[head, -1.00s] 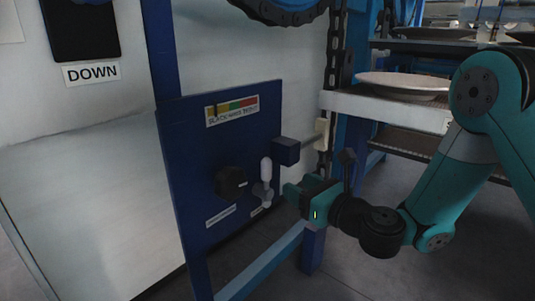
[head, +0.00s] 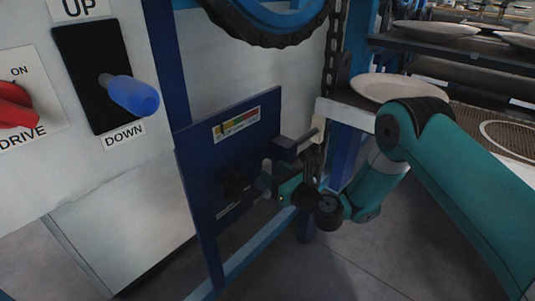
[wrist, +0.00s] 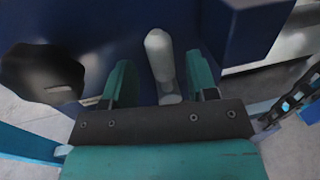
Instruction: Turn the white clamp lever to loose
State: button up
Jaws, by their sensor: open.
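The white clamp lever (wrist: 160,58) stands roughly upright between the two open fingers of my gripper (wrist: 160,85) in the wrist view. A gap shows on each side of it, the smaller one at the right finger. In the head view the lever (head: 265,176) is on the blue panel (head: 200,166), just left of my gripper (head: 281,186). My gripper is open and empty. The lever's lower end and pivot are partly hidden behind my gripper.
A black knob (wrist: 38,75) is left of the lever, and a blue block (head: 284,148) sticks out at its upper right. A chain (head: 334,60) hangs at the right. A rack with plates (head: 395,88) stands behind my arm. A red drive switch (head: 14,105) is far left.

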aim_at(269, 170)
jog(key=shift+w+a+r+p, duration=0.25)
jog(key=shift+r+p, duration=0.1)
jog(key=shift+p, duration=0.15)
jog(key=shift+w+a+f+b, duration=0.35)
jog(key=shift+w+a+b, duration=0.1)
jog(key=shift+w+a, duration=0.5)
jog(key=shift+w, duration=0.05)
jog(key=shift+c, duration=0.5)
grip_shut()
